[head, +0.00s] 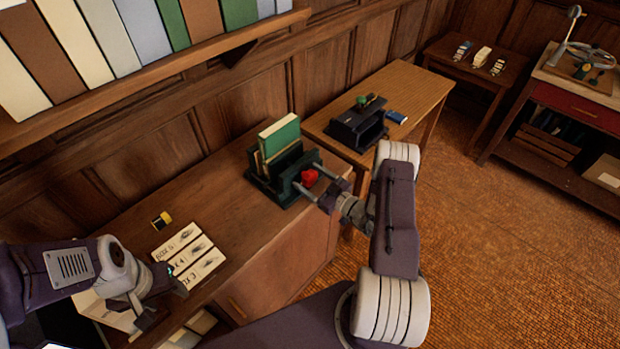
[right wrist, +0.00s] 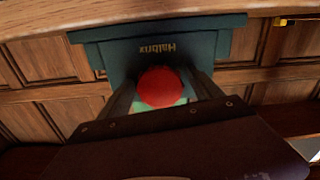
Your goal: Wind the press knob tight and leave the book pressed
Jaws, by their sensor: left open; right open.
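In the right wrist view the red knob (right wrist: 162,87) sits between the open fingers, in front of the press (right wrist: 120,55), whose lettering is upside down. Contact with the knob cannot be told. My left gripper (head: 168,284) is open at the lower left, over the bench and away from the press.
Several labelled cards (head: 178,241) and a yellow-black item (head: 162,219) lie on the bench. A second dark press (head: 355,128) and a blue item (head: 396,116) are on the table behind. A book shelf (head: 150,75) overhangs the bench. The bench around the cards is partly clear.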

